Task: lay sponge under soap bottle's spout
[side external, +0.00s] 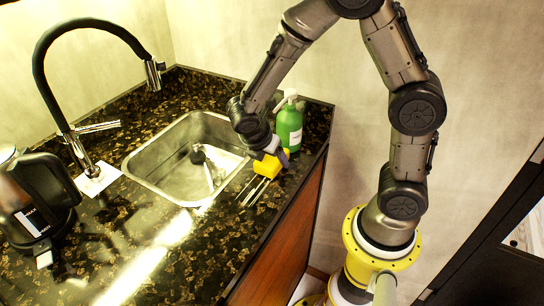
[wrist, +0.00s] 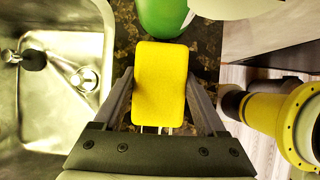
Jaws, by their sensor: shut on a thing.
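The yellow sponge (wrist: 159,84) is between the fingers of my gripper (wrist: 160,100) in the wrist view. My gripper is shut on it. In the side view the sponge (side external: 267,166) is at my gripper (side external: 270,158), over the counter strip right of the sink, just in front of the bottle. The green soap bottle (side external: 289,128) with a white pump top stands upright at the counter's back right. In the wrist view the bottle (wrist: 162,14) shows just beyond the sponge's far end, cut off by the frame. Whether the sponge touches the counter is unclear.
Thin pale rods (side external: 252,191) lie near the sponge. A black faucet (side external: 42,80) and kettle (side external: 40,200) stand left. The counter's edge (side external: 300,195) drops off at right.

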